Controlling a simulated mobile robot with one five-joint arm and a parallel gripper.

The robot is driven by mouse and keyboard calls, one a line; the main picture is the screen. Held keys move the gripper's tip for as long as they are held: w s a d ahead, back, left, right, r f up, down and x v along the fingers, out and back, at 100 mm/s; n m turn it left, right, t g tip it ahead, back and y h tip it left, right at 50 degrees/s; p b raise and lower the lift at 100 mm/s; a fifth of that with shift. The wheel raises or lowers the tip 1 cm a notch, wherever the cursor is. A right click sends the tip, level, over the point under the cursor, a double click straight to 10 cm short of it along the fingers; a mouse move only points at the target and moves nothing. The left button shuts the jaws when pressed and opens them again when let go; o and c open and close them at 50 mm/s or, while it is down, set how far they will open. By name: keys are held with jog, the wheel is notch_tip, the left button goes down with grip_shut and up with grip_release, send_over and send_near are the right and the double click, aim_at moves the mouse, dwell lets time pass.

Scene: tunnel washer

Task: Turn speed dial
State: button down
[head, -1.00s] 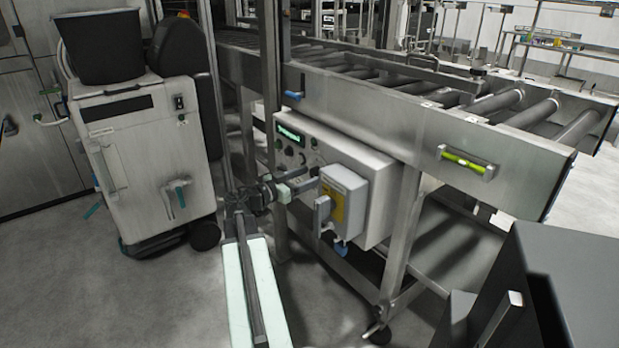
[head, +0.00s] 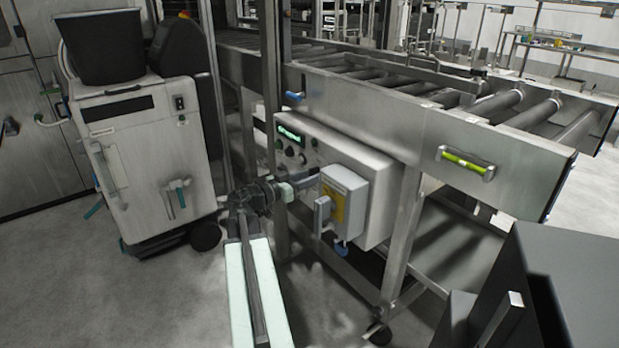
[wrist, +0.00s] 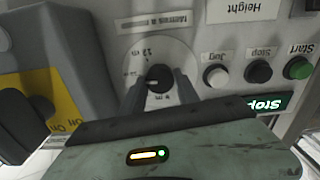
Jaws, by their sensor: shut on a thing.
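The speed dial (wrist: 158,72) is a small black knob on a pale scale plate, on the front of a grey control panel; the wrist view shows the panel's writing upside down. My gripper (wrist: 160,82) has one finger on each side of the knob and is shut on it. The knob's white mark points to the left in that view. In the head view my gripper (head: 302,184) reaches the front of the control box (head: 378,168), left of the grey switch housing. The dial is hidden there.
A grey switch housing (head: 345,182) with a yellow plate juts out close beside my gripper. Jog (wrist: 216,76), Stop (wrist: 259,71) and green Start (wrist: 298,68) buttons sit nearby, with a lit display reading Stop. A roller conveyor (head: 420,125) stands above. A white machine (head: 145,160) stands left.

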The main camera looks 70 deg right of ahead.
jog(key=shift+w+d+n, duration=0.1)
jog(key=shift+w+n, duration=0.05)
jog(key=shift+n, duration=9.25)
jog(key=c, duration=0.9)
grip_release()
